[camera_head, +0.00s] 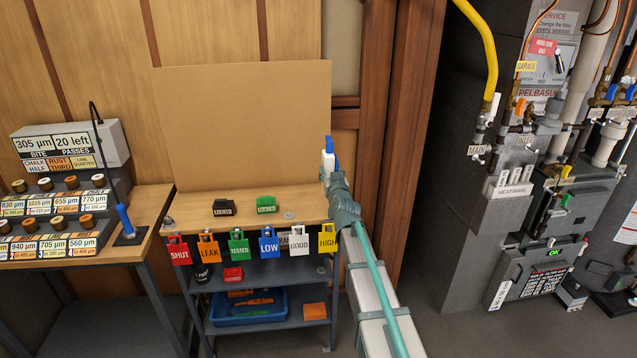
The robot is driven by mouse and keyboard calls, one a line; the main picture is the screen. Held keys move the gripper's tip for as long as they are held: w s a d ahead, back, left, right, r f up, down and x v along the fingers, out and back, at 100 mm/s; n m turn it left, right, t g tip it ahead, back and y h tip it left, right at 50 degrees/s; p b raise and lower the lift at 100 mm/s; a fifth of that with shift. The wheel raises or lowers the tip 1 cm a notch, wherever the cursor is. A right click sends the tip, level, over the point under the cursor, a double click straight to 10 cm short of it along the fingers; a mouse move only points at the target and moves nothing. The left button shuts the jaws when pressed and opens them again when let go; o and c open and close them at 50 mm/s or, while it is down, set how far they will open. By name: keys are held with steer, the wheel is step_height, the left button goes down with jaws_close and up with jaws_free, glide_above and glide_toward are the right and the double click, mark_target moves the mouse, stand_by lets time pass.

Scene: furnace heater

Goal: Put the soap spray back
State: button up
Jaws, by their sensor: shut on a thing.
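The soap spray (328,162), a white bottle with a blue trigger top, stands out above the right end of the wooden shelf top (185,212). My gripper (332,182) is at the lower part of the bottle and shut on it. The bottle looks upright. My arm and gripper hide its lower part, and I cannot tell whether its base touches the shelf top.
A black lock (223,207) and a green lock (267,204) lie on the shelf top. Several coloured tags hang along its front edge. A brown board (245,120) stands behind. A blue bin (248,308) sits below. Pipes and furnace equipment (545,150) fill the right.

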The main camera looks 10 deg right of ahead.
steer(key=shift+w+a+f+b, duration=0.35)
steer(key=shift+w+a+f, duration=0.3)
steer(key=shift+f, duration=0.85)
steer(key=shift+w+a+f+b, duration=0.45)
steer(key=shift+w+f, duration=0.3)
steer(key=shift+f, duration=0.8)
steer(key=shift+w+a+f+b, duration=0.3)
steer(key=shift+w+a+f, duration=0.35)
steer(key=shift+f, duration=0.85)
steer(key=shift+d, duration=0.1)
steer(key=shift+f, duration=0.2)
steer(key=o, duration=0.7)
steer(key=shift+c, duration=0.2)
steer(key=shift+r, duration=0.2)
